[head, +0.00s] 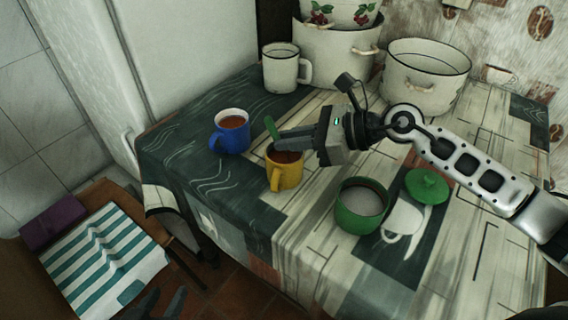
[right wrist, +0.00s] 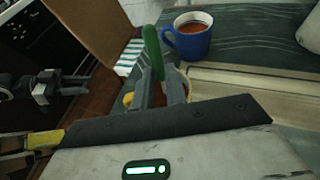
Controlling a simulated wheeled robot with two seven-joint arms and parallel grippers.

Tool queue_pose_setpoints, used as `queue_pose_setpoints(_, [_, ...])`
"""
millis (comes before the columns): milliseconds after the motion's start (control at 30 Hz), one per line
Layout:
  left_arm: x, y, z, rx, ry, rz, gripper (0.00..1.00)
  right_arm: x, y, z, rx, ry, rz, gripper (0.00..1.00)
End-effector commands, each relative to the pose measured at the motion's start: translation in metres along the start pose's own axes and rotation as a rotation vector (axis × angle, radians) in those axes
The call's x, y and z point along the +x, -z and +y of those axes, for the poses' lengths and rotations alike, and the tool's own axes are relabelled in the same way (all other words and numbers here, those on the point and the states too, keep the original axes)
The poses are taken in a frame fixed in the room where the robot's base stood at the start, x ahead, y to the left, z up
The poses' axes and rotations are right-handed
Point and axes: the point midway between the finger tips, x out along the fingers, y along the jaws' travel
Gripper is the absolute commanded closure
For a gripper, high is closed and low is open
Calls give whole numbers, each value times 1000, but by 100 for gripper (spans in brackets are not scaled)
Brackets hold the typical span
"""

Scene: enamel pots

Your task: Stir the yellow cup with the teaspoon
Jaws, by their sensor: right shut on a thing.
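The yellow cup (head: 285,177) stands on the table near its left front edge, with dark brown liquid inside. My right gripper (head: 277,142) is over the cup's mouth, shut on the teaspoon. The teaspoon's green handle (head: 271,128) sticks up above the fingers, and it also shows in the right wrist view (right wrist: 152,50). The spoon's bowl is hidden by the fingers and the cup. The yellow cup is mostly hidden behind the fingers in the right wrist view (right wrist: 128,99). My left gripper (head: 163,303) is low at the bottom edge, away from the table, its dark fingers apart and empty.
A blue cup (head: 231,132) with brown liquid stands left of the yellow cup. A green pot (head: 361,208) and green lid (head: 428,186) are to the right. A white mug (head: 281,69) and large white pots (head: 427,80) stand behind. A chair with a striped cloth (head: 105,262) is at left.

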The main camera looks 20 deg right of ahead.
Motion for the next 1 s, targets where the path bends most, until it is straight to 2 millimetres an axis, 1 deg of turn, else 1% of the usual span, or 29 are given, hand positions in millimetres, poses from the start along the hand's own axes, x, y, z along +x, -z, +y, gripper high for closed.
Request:
queue_pose_setpoints(33, [-3,6,1,0,1,1,64,-3,-7,0,-1,0,0,100])
queue_pose_setpoints(700, [-20,38,5,-1,2,3,64,-20,-51,0,-1,0,-1,100])
queue_pose_setpoints(833, [-23,42,6,-1,2,3,64,-22,-57,0,-1,0,0,100])
queue_pose_setpoints(1000, [-22,41,6,-1,2,3,64,-22,-56,0,-1,0,0,100])
